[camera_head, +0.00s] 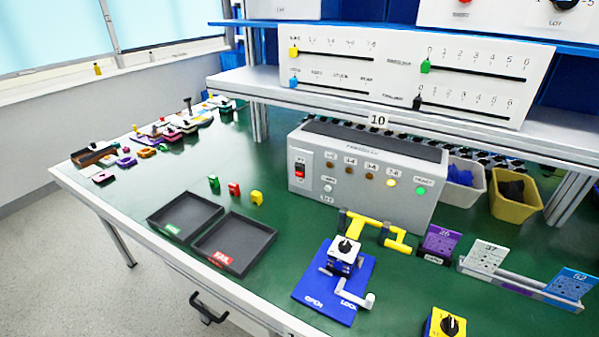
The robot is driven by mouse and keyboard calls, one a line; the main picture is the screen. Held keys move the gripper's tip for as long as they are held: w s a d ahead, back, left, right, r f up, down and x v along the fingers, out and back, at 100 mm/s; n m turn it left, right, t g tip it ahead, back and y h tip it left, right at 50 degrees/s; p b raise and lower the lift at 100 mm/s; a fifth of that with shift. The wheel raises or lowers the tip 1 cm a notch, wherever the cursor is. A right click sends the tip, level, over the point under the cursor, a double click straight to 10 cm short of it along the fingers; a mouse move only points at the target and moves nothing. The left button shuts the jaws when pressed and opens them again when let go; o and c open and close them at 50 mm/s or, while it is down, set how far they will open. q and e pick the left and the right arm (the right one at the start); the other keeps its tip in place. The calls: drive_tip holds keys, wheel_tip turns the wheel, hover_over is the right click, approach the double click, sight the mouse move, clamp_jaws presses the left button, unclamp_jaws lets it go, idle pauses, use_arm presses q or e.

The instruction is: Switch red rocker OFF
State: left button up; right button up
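The red rocker (300,171) is a small switch on the left end of the front face of a grey control box (365,190). It sits on a pale plate with small lettering that I cannot read. Its red part shows, with dark parts around it. It is too small to tell which way it is tilted. Neither of my grippers shows in the head view, and nothing covers the rocker.
Two black trays (158,233) lie to the front left, with small coloured blocks (234,189) behind them. A blue crank base (326,312) and a yellow handle (362,221) stand in front of the box. A shelf (345,107) overhangs behind.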

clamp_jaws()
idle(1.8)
